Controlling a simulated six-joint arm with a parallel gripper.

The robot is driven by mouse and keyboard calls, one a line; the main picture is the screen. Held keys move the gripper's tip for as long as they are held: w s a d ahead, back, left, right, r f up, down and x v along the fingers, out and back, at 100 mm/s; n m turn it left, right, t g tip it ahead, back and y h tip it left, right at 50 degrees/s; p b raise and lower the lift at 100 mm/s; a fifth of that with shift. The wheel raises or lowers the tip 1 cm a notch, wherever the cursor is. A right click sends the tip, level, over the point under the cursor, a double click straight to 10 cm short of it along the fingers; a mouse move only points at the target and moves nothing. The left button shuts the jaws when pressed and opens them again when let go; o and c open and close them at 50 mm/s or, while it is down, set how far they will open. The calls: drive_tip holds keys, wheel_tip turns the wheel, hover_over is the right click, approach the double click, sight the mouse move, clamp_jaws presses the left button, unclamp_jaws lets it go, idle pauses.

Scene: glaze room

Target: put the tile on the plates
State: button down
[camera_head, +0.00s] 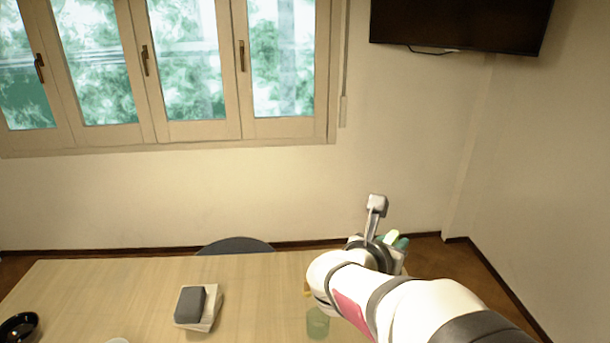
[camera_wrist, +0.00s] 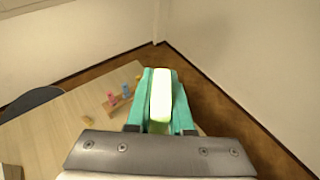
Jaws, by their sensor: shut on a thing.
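My gripper (camera_wrist: 160,100) has teal fingers and is shut on a pale green, bar-shaped piece, which looks like the tile (camera_wrist: 161,92). The tile stands between the fingers, held up above the far right part of the table. In the head view the tile (camera_head: 391,237) shows beside the teal fingers, partly hidden by my wrist. The plates (camera_head: 212,313) look like a low, pale, squarish stack on the table, left of my arm. A dark grey block (camera_head: 190,304) lies on them. My gripper is well to the right of the plates and apart from them.
A black bowl (camera_head: 18,327) is at the table's left edge. A green cup (camera_head: 317,322) stands close to my arm. A wooden stand with pink and blue pegs (camera_wrist: 120,97) is on the table (camera_head: 110,285). A dark chair (camera_head: 235,245) is behind it.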

drive_tip(key=s+d+f+m+g+h, duration=0.2)
drive_tip(key=d+f+m+g+h, duration=0.25)
drive_tip(key=d+f, duration=1.05)
drive_tip(key=shift+m+g+y, duration=0.25)
drive_tip(key=shift+m, duration=0.3)
drive_tip(key=w+a+f, duration=0.2)
drive_tip(key=w, duration=0.1)
drive_tip(key=w+a+f, duration=0.5)
drive_tip(key=shift+w+f, duration=0.1)
drive_tip(key=shift+w, duration=0.25)
drive_tip(key=f, duration=0.4)
drive_tip(key=shift+w+a+f, duration=0.1)
drive_tip(key=shift+w+a, duration=0.1)
drive_tip(key=shift+f, duration=0.1)
drive_tip(key=c, duration=0.8)
unclamp_jaws()
